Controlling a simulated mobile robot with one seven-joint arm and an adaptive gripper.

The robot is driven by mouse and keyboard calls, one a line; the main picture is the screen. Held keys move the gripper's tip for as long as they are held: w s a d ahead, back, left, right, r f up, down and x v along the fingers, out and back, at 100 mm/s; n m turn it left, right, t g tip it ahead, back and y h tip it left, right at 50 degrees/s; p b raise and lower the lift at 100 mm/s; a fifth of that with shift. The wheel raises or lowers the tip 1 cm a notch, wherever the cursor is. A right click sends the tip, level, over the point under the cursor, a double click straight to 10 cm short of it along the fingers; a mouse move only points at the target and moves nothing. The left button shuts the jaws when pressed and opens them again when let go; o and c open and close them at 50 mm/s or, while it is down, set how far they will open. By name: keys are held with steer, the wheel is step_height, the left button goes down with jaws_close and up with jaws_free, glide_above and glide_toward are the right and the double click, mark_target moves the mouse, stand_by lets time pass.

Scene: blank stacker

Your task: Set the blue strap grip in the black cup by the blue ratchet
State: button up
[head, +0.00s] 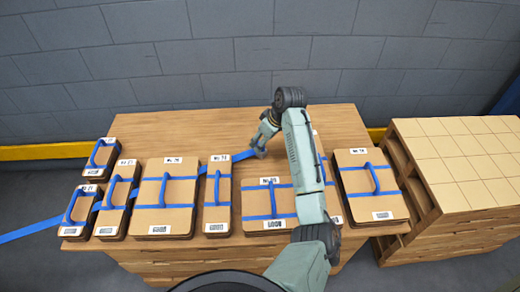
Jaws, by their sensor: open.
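My gripper (257,152) is open at the back of the wooden table, over or beside a blue strap (243,156); I cannot tell whether it touches the strap. Blue arched strap grips stand on strapped stacks of brown card: on the left stack (153,208), on the narrow middle stack (215,222) and on the right stack (391,204). Further blue grips are at the left end. The wide stack (253,201) in front of my gripper also carries blue straps, partly behind my arm. I cannot make out a black cup or a blue ratchet.
The wooden table (190,123) has bare room along its back. A lighter wooden block (465,165) stands close at the right. A grey block wall with a yellow rail (45,152) is behind. A blue strap (30,231) runs off the left side.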

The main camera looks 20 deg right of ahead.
steer(key=x, duration=0.3)
steer(key=shift+a+f, duration=0.15)
steer(key=shift+f, duration=0.1)
jaws_close()
stand_by(0.5)
